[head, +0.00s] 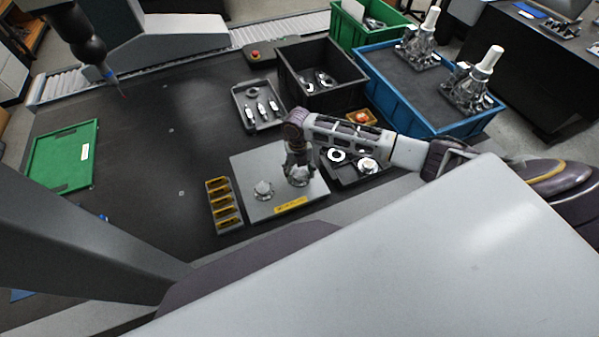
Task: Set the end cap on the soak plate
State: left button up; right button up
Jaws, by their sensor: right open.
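The soak plate (246,170) is a flat grey plate with a yellow label on its front edge. A second silver part (299,178), which looks like an end cap, is at the plate's right half, directly under my right gripper (297,169). My right gripper points down and is open around or just above this part. The fingers partly hide it, and contact is too small to tell.
A dark tray (346,178) with round metal parts lies right of the plate, under my right arm. A yellow-slotted rack (223,206) stands close left. Behind are a tool tray (241,97), a black bin (291,70) and a blue crate (397,108).

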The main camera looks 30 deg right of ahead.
aim_at(299, 171)
notch_tip(299, 171, up, 12)
jog(key=w, duration=0.1)
jog(key=shift+w, duration=0.25)
jog(key=shift+s+d+f, duration=0.1)
jog(key=shift+s+f, duration=0.05)
jog(key=shift+f, duration=0.05)
dwell(0.9)
